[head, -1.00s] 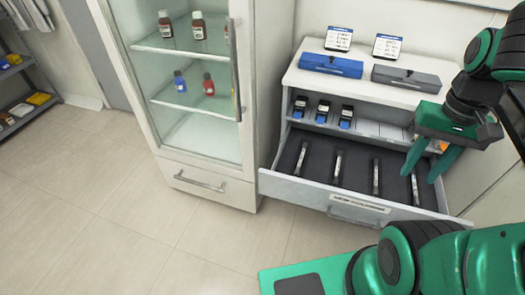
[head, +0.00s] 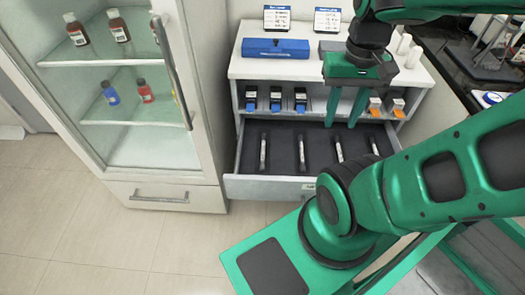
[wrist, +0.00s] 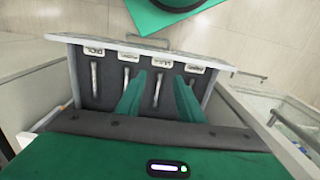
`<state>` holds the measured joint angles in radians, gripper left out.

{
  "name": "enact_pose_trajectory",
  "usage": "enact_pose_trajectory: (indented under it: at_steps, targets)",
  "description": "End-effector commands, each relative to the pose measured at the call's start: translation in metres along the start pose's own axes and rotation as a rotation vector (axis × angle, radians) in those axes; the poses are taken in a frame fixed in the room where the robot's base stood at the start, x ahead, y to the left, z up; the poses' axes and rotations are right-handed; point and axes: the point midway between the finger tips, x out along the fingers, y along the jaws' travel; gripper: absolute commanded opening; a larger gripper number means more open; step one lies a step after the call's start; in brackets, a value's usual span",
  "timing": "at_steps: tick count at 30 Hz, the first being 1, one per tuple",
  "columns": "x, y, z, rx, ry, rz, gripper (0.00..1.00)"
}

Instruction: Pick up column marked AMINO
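Several slim metal columns lie in the open drawer (head: 283,185), each at its own label. From the left in the head view they are the first column (head: 263,153), second column (head: 302,153), third column (head: 339,150) and fourth column (head: 375,146). The labels show in the wrist view but are too small to read surely, so I cannot tell which is AMINO. My gripper (head: 342,123) points down over the drawer's back part, open and empty. In the wrist view, one column (wrist: 158,90) shows between its fingers (wrist: 158,80), apart from them.
Blue-and-black devices (head: 276,98) and orange-tipped bottles (head: 396,108) stand on the shelf above the drawer. A blue case (head: 277,47) lies on the cabinet top. A glass-door fridge (head: 165,165) stands at left. My arm covers the drawer's front right corner.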

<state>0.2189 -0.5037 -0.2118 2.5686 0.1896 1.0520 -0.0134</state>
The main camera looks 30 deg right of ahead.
Motion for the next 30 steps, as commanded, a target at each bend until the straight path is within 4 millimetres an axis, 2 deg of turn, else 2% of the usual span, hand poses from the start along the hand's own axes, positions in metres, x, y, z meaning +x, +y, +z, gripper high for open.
enact_pose_trajectory:
  at_steps: [5,14,23,30]
  targets:
    - [0.011,-0.013,-0.027,0.003,0.009,0.033,0.34]
    - [0.052,-0.043,-0.095,0.008,0.052,0.085,0.34]
    - [0.113,-0.081,-0.153,0.008,0.089,0.096,0.34]
    - [0.173,-0.116,-0.185,0.012,0.108,0.078,0.34]
